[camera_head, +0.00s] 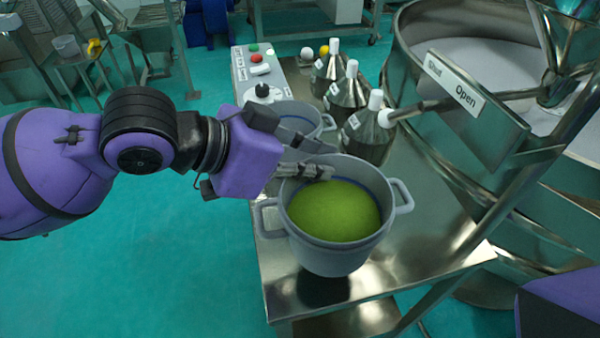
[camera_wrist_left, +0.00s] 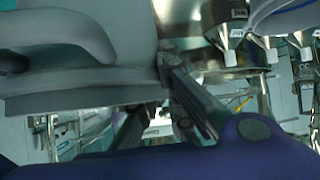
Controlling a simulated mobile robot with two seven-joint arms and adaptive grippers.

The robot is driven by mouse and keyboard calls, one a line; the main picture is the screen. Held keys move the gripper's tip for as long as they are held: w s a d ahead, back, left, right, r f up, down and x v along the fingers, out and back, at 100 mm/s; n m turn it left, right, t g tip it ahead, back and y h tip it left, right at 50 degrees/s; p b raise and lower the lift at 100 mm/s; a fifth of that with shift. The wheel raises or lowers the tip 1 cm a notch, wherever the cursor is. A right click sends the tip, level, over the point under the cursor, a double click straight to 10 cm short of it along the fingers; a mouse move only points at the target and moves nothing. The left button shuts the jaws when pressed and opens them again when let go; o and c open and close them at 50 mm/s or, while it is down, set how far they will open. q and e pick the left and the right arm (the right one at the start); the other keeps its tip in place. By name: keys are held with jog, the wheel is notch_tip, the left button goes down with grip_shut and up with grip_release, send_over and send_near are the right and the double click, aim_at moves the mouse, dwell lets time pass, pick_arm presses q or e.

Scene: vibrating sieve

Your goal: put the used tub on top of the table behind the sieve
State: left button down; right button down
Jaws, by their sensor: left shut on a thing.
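A grey two-handled tub (camera_head: 333,258) filled with green material is at the near end of the steel table (camera_head: 440,258). My left gripper (camera_head: 318,172) is shut on its far-left rim. A dark patch shows on the steel under the tub; I cannot tell whether it touches the table. In the left wrist view the tub wall (camera_wrist_left: 110,75) fills the upper left, beside the gripper fingers (camera_wrist_left: 165,85). The steel sieve (camera_head: 405,75) stands at the right. A second grey tub (camera_head: 312,112) sits farther back, partly hidden by my gripper. My right gripper is not visible.
Several steel bottles with white caps (camera_head: 352,90) stand on the table between the far tub and the sieve. A control box (camera_head: 258,72) with buttons is at its back left. A Shut/Open plate (camera_head: 455,100) juts over the table's right side. Green floor (camera_head: 150,270) is clear at left.

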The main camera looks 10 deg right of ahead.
pick_arm(q)
jog(key=w+f, duration=0.6)
jog(key=f, duration=0.3)
jog(key=shift+a+f+b, duration=0.15)
jog(key=shift+a+b, duration=0.3)
jog(key=shift+w, duration=0.1)
jog(key=c, duration=2.3)
grip_release()
jog(key=shift+f, duration=0.25)
jog(key=o, duration=0.4)
